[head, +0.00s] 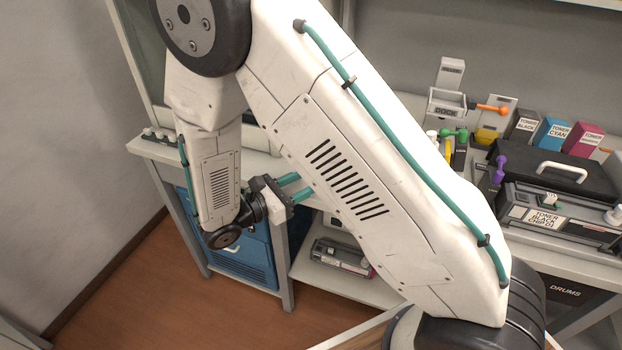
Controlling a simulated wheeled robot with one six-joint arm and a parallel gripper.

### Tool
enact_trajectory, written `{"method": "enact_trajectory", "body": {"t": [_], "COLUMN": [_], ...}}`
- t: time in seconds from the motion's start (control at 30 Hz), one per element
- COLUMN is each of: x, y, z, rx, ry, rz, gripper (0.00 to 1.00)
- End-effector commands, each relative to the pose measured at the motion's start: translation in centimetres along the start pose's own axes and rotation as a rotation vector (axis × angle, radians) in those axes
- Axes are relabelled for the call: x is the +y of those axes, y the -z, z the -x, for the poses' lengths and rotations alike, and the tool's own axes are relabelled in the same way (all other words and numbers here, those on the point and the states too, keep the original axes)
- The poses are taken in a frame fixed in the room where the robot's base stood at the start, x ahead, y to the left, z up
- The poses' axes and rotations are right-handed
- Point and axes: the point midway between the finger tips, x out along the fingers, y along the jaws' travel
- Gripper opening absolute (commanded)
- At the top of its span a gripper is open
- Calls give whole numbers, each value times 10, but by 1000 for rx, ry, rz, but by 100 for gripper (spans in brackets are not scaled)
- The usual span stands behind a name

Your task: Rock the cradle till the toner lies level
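A long dark unit with pale ends (558,222) lies on the bench at the right and bears a label reading TONER BLACK. It may be the cradle with a toner cartridge in it; I cannot tell where one ends and the other begins. Any toner level is too small to read. My gripper (301,185) is at the left of centre, far from this unit. Its two teal fingers stand apart, with nothing seen between them. Their tips are close to or behind my own arm link in this view, so the ends are partly hidden.
Black, cyan and magenta toner boxes (553,133) stand at the back right. A black case with a white handle (553,165) lies before them. A grey holder with an orange lever (447,105) stands to their left. Another cartridge (341,256) lies on the lower shelf. My arm hides mid-bench.

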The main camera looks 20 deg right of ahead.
Motion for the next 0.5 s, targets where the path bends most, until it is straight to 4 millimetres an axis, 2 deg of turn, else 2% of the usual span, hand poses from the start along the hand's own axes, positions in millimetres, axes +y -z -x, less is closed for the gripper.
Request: {"method": "enact_trajectory", "body": {"t": [0.1, 0.2, 0.5], "x": [-1, 0, 0], "y": [0, 0, 0], "z": [-16, -24, -27], "rx": [-1, -1, 0], "ry": [3, 1, 0], "rz": [0, 0, 0], "gripper": [43, 43, 43]}}
